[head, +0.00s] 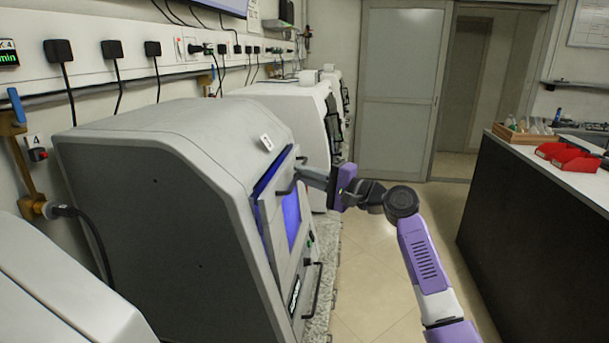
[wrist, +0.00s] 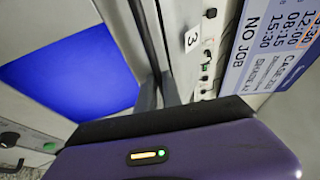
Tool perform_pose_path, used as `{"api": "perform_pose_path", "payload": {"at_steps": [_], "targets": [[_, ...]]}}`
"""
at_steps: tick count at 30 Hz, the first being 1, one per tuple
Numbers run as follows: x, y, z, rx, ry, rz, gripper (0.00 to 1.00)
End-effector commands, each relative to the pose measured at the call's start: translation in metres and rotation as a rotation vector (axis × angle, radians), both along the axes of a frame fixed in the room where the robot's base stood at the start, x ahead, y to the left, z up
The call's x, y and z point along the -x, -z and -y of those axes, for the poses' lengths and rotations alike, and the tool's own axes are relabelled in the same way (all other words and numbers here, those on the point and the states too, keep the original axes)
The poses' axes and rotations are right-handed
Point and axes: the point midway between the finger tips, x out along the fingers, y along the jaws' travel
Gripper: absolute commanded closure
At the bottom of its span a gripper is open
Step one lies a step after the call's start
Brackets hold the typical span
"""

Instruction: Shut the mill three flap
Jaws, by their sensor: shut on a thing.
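The grey mill (head: 165,165) stands at the left in the head view, with a small number tag on its top edge. Its flap (head: 268,222), with a blue window, is on the front face. A blue-edged gap shows along its top and side, so it stands a little ajar. My gripper (head: 303,178) is at the flap's upper part, shut on its dark handle (head: 285,186). In the wrist view the blue-windowed flap (wrist: 75,65) fills the left. The fingers (wrist: 160,95) reach past the purple gripper body, and their grip on the handle is partly hidden.
A tag reading 3 (wrist: 193,39) and a NO JOB sign (wrist: 272,45) show in the wrist view. More machines (head: 300,105) stand behind the mill. A dark counter (head: 535,215) with red bins is at the right. Tiled floor (head: 375,265) between is clear.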

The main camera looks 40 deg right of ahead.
Motion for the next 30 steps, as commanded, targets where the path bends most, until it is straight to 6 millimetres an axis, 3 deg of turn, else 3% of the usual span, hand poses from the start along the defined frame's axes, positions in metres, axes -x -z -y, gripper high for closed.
{"api": "perform_pose_path", "payload": {"at_steps": [7,15,23,24,26,30], "targets": [[-0.003,0.003,-0.002,-0.001,-0.001,-0.005,1.00],[-0.025,0.002,-0.020,0.000,-0.003,-0.004,1.00],[-0.026,0.001,-0.021,0.001,-0.002,-0.002,1.00],[-0.026,0.001,-0.021,0.001,-0.002,-0.002,0.84],[-0.026,0.000,-0.021,0.001,-0.002,-0.002,0.72],[-0.026,0.001,-0.020,0.001,-0.001,-0.002,0.69]]}}
